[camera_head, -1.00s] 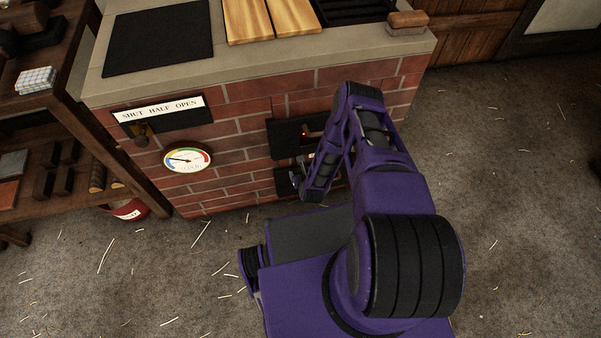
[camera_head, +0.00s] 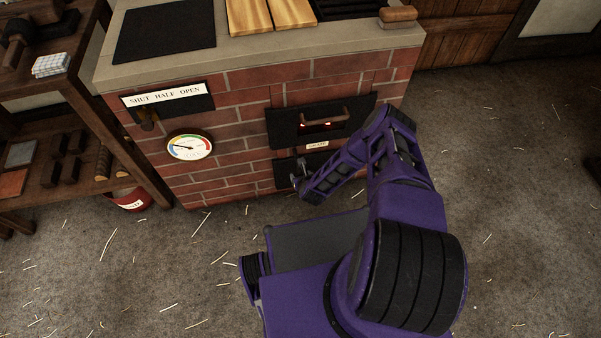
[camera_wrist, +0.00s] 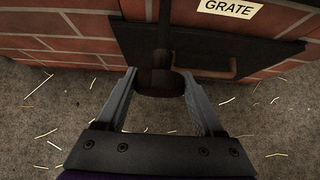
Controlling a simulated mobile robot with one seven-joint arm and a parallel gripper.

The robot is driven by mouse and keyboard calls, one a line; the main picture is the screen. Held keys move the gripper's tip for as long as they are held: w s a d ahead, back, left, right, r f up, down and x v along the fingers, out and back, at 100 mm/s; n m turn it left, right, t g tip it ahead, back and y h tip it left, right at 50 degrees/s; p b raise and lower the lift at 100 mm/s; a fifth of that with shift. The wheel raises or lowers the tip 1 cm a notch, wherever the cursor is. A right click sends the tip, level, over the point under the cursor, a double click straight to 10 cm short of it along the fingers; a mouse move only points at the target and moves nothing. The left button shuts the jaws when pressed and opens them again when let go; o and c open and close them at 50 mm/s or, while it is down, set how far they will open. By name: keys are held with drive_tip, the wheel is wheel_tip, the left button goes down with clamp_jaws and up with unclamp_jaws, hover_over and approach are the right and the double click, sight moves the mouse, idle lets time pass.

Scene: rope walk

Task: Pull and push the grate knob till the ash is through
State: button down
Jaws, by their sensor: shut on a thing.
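The grate knob (camera_wrist: 160,82) is a dark round knob on a dark rod that runs to the brick stove front. In the wrist view it sits between the two fingers of my gripper (camera_wrist: 160,88), which is shut on it. A label reading GRATE (camera_wrist: 229,8) is fixed above and to the right. In the head view my gripper (camera_head: 299,180) is low at the stove front, and my arm hides part of that area. The knob itself is too small to make out there. No ash shows in either view.
The brick stove (camera_head: 240,110) has a black fire door (camera_head: 345,122) with a glowing slot. A copper-coloured handle (camera_wrist: 215,74) is right of the knob. A dial (camera_head: 190,146) is at left. A wooden shelf (camera_head: 125,150) and red bucket (camera_head: 132,202) stand further left. The floor has scattered straw.

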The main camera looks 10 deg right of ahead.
drive_tip(key=shift+s+a+f, duration=0.1)
drive_tip(key=shift+s+a, duration=0.1)
drive_tip(key=shift+s, duration=0.1)
drive_tip(key=shift+c, duration=2)
unclamp_jaws()
drive_tip(key=o, duration=0.4)
drive_tip(key=shift+w, duration=0.1)
drive_tip(key=shift+c, duration=0.2)
drive_tip(key=shift+d, duration=0.15)
